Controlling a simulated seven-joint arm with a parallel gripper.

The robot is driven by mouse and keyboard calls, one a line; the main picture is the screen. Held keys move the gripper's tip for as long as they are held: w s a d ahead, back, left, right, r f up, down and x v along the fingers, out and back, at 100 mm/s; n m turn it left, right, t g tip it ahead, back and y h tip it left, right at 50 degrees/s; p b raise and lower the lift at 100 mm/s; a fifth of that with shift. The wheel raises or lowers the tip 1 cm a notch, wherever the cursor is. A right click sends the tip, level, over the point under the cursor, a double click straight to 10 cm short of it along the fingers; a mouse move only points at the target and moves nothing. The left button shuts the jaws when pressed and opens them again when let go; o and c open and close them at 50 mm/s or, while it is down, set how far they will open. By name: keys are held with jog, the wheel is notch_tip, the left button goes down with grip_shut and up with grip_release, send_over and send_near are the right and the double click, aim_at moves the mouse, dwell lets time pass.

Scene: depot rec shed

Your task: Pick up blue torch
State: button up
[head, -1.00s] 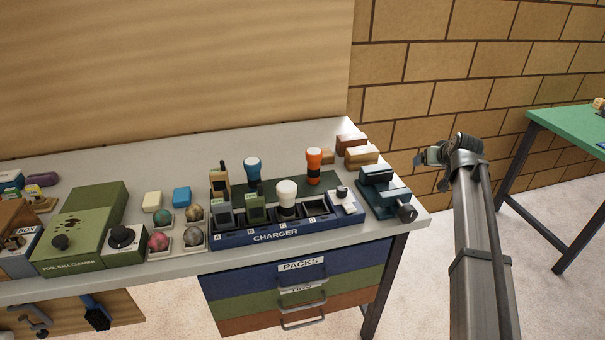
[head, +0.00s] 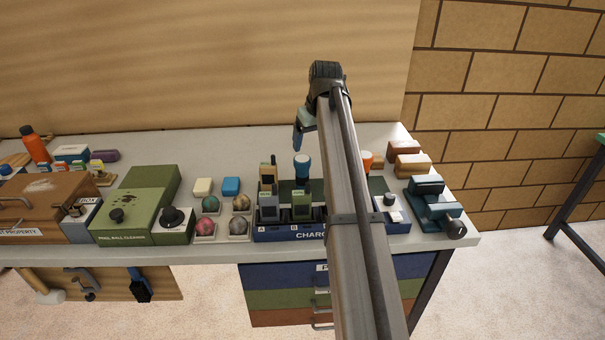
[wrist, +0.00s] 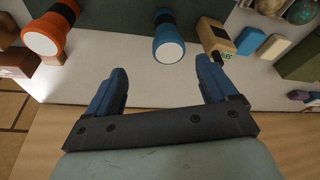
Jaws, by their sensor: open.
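The blue torch (head: 302,166) stands upright behind the charger, with its pale round lens end up. In the wrist view the blue torch (wrist: 168,40) is at the top middle, beyond the gap between my fingers. My gripper (wrist: 160,80) is open and empty. In the head view my gripper (head: 298,138) hangs just above and behind the torch, apart from it. My arm hides part of the charger and most of the orange torch (head: 366,160).
The orange torch also shows in the wrist view (wrist: 48,32). A tan radio (wrist: 216,36) stands close beside the blue torch. The blue charger (head: 275,234) holds radios in front. A green ball cleaner (head: 130,228) stands left. The bench back strip (head: 230,150) is clear.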

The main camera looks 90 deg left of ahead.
aim_at(302, 171)
jog(key=x, duration=0.9)
jog(key=s+x, duration=0.1)
jog(key=x, duration=0.4)
jog(key=shift+d, duration=0.35)
jog(key=shift+c, duration=0.5)
jog(key=c, duration=1.1)
